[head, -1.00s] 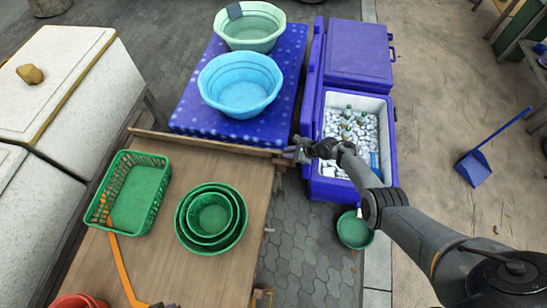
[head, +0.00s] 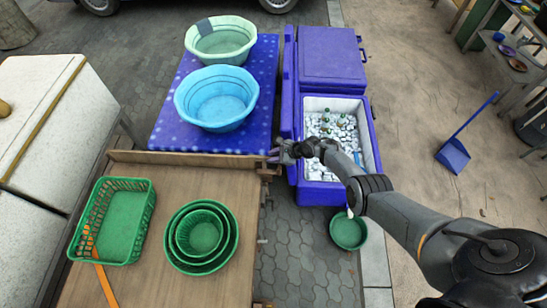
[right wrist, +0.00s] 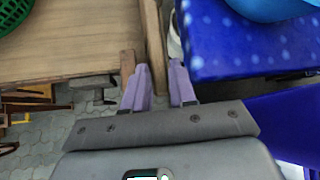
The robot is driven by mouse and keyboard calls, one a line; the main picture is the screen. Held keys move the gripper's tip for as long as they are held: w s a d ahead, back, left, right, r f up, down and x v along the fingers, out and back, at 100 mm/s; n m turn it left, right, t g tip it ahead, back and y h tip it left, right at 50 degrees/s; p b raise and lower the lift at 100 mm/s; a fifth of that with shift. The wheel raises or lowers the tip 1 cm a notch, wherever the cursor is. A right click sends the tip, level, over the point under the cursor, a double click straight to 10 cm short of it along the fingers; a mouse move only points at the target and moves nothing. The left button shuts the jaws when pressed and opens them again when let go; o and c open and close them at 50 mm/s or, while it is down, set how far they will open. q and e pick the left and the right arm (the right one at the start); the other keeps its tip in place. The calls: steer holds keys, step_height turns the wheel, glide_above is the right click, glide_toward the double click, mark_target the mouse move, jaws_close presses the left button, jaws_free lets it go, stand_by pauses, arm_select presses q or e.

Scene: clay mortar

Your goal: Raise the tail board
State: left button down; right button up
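The tail board (head: 190,160) is a long narrow wooden plank across the far end of the brown wooden cart bed (head: 165,195). It stands up from the bed's edge, and its exact tilt is hard to judge. My right gripper (head: 275,155) is at the board's right end. In the right wrist view the board (right wrist: 153,45) runs down between the two purple fingers of the gripper (right wrist: 160,85), which look closed about it. Contact on the right finger's side is not clear. My left gripper is not in view.
A blue spotted table (head: 170,137) with a blue basin (head: 216,97) and a pale green basin (head: 220,40) lies just beyond the board. A purple cooler (head: 325,195) stands right. A green basket (head: 115,220) and nested green bowls (head: 200,240) sit on the bed.

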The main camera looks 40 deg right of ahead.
steer(key=shift+w+d+r, duration=0.15)
steer(key=shift+d, duration=0.1)
steer(key=shift+s+d+r+p, duration=0.1)
steer(key=shift+s+r+p, duration=0.25)
steer(key=shift+r+p, duration=0.2)
steer(key=p+v, duration=0.6)
steer(key=v, duration=0.3)
steer(key=shift+s, duration=0.35)
steer(key=shift+d, duration=0.1)
